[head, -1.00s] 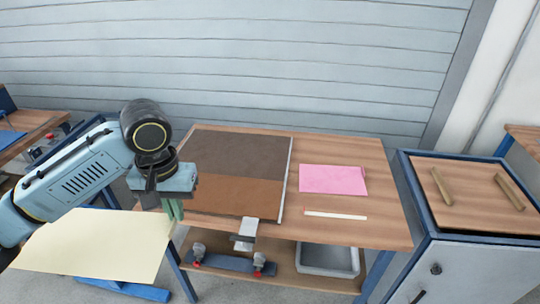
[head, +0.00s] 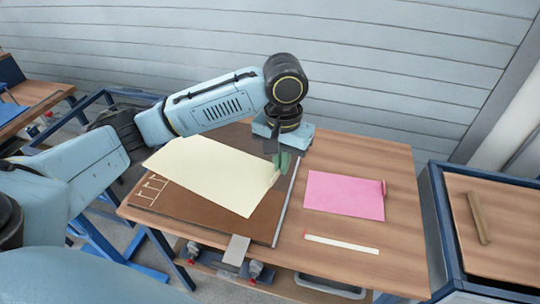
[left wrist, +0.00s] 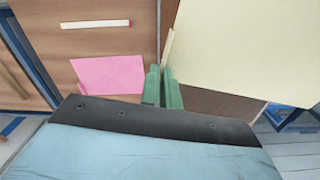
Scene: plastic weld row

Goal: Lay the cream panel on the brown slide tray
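The cream panel (head: 215,173) is a thin flat sheet. My left gripper (head: 284,164) is shut on its right edge near a corner; the green fingertips pinch it in the left wrist view (left wrist: 163,88), where the panel (left wrist: 250,45) fills the upper right. The panel is over the brown slide tray (head: 252,229) and hides much of it. I cannot tell whether the panel touches the tray. The tray's near strip shows pale outlined marks at the left and a metal rail along the right edge. My right gripper is out of view.
A pink sheet (head: 345,194) and a white strip (head: 341,243) lie on the wooden table (head: 375,156), right of the tray. A metal clamp piece (head: 236,250) sits at the tray's front edge. A blue-framed cabinet (head: 500,225) with a wooden bar on top stands at right.

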